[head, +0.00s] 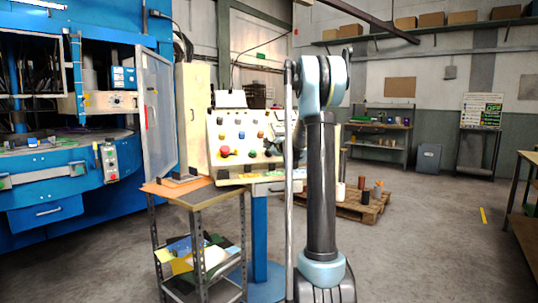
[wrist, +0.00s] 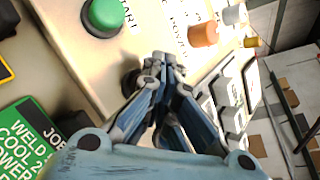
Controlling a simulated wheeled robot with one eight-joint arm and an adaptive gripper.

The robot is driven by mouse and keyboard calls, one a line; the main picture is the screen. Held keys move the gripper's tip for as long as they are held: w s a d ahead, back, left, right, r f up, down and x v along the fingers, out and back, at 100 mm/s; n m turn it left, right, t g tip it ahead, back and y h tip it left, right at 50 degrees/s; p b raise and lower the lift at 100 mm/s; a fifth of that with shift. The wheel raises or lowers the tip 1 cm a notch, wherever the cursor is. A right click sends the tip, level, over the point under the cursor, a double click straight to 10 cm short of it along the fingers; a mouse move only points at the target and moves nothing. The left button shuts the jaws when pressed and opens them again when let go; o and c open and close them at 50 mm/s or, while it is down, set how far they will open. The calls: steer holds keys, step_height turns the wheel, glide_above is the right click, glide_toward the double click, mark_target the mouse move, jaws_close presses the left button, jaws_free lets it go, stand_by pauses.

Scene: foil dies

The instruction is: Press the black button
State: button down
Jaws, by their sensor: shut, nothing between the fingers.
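The control panel (head: 217,160) stands left of my arm in the head view, with several coloured buttons on its pale face. In the wrist view the panel face (wrist: 65,52) fills the left and middle. A dark round button (wrist: 129,82) shows just left of my fingers, partly hidden by them; it looks like the black button. My gripper (wrist: 160,62) is shut and empty, its fingertips close to the panel beside that button. I cannot tell whether they touch it. In the head view my arm hides part of the panel's right side.
A green START button (wrist: 103,15) and an orange knob (wrist: 203,34) flank my fingers. A green label plate (wrist: 25,140) lies lower left. In the head view, a worktable (head: 200,196) stands before the panel, and a pallet (head: 350,207) is behind my arm.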

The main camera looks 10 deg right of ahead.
steer(key=shift+r, duration=0.1)
steer(key=shift+s+d+r, duration=0.1)
steer(key=shift+s+r, duration=0.4)
steer(key=shift+r, duration=0.2)
steer(key=shift+s+d+r, duration=0.15)
steer(key=shift+s+r, duration=0.55)
steer(key=shift+r, duration=0.35)
steer(key=shift+s+d+r, duration=0.1)
steer(key=shift+s+r, duration=0.6)
steer(key=shift+r, duration=0.3)
